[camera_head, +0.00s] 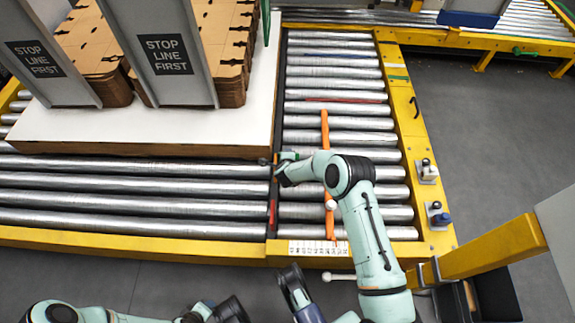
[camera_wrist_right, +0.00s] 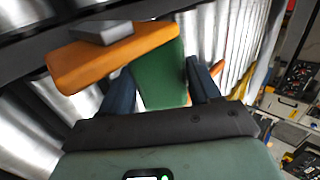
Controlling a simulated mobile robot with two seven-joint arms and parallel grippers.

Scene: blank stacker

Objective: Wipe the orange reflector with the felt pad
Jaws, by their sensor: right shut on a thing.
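My right gripper (camera_wrist_right: 157,82) is shut on the green felt pad (camera_wrist_right: 163,80), which sticks out past its blue fingers. In the right wrist view, the orange reflector (camera_wrist_right: 110,58) lies across the pad's far end, with a grey piece on top of it. The pad meets or overlaps the reflector's edge; I cannot tell whether they touch. In the head view, my right gripper (camera_head: 284,168) is at the dark divider, and the small reflector (camera_head: 263,161) shows just left of it. The pad (camera_head: 288,156) is partly hidden there.
A long orange bar (camera_head: 325,130) lies across the right roller lane, under my right arm. A white-topped board (camera_head: 200,127) with cardboard stacks (camera_head: 222,60) and grey "STOP LINE FIRST" panels (camera_head: 168,55) stands at left. Yellow rails (camera_head: 415,130) frame the rollers.

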